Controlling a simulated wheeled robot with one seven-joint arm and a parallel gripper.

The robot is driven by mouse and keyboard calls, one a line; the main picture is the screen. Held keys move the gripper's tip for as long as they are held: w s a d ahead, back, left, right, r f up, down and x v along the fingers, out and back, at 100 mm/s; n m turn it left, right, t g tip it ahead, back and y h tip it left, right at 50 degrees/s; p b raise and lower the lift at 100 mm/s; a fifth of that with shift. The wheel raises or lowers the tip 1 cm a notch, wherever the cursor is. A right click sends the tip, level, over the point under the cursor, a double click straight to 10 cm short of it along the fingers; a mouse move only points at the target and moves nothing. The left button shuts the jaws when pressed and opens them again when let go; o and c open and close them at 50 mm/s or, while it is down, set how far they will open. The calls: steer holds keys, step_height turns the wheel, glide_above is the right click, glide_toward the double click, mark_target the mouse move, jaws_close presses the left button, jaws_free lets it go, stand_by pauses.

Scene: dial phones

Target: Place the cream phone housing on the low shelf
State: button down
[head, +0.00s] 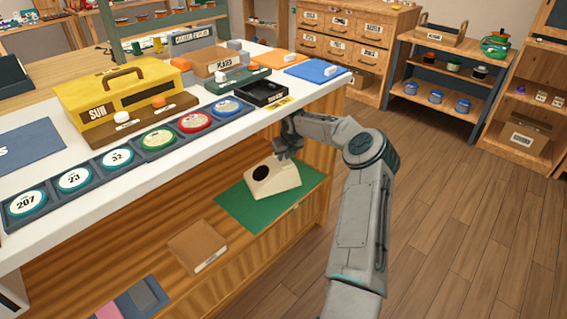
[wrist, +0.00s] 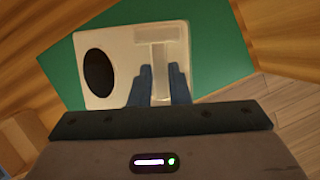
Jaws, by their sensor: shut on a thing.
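The cream phone housing (head: 272,180) is a wedge-shaped body with a dark round opening, over the green mat (head: 240,214) on the low shelf (head: 180,228) under the white counter. In the wrist view the housing (wrist: 120,62) lies over the green mat (wrist: 210,60), with its dark oval at left and a paler raised strip at right. My gripper (head: 284,155) reaches in below the counter edge from the right. Its blue fingers (wrist: 160,85) are shut on the housing's near side. I cannot tell whether the housing's underside touches the mat.
A brown box (head: 197,246) and a blue-grey item (head: 142,298) sit further left on the low shelf. The white counter edge (head: 180,138) overhangs the shelf. Dial discs and a yellow toolbox (head: 120,95) stand on the counter. The wooden floor (head: 460,190) at right is clear.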

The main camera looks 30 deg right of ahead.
mark_target(284, 159)
steer(key=shift+w+f, duration=0.1)
steer(key=shift+w, duration=0.25)
steer(key=shift+f+b, duration=0.9)
steer(key=shift+f, duration=0.7)
steer(key=shift+s+f, duration=0.1)
steer(key=c, duration=1.4)
jaws_free()
steer(key=shift+o, duration=0.2)
